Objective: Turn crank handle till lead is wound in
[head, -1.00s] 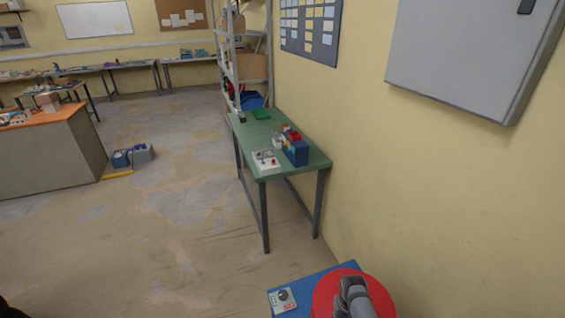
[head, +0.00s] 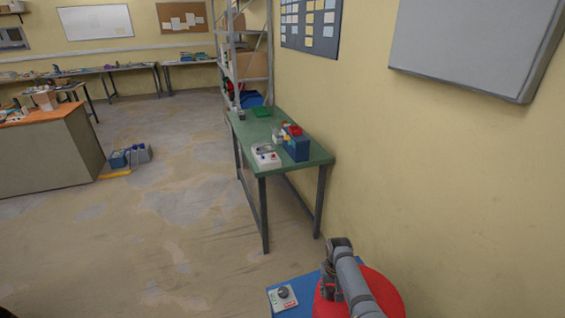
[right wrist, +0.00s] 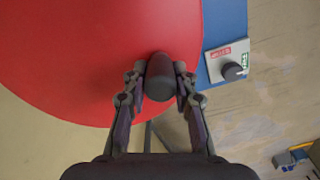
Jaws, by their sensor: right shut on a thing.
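A large red disc (head: 385,287) stands at the bottom of the head view beside a blue panel (head: 305,284). It fills the upper left of the right wrist view (right wrist: 75,50). A dark rounded crank handle (right wrist: 159,80) stands out from the disc near its edge. My right gripper (right wrist: 160,74) is shut on this handle, one finger on each side. In the head view my right arm covers part of the disc and hides the handle. No lead can be made out. My left gripper is not in view.
A small control plate with a black knob (right wrist: 233,71) sits on the blue panel. A green table (head: 290,168) with small boxes stands ahead along the wall. A grey cabinet (head: 470,40) hangs at the upper right. The floor to the left is open.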

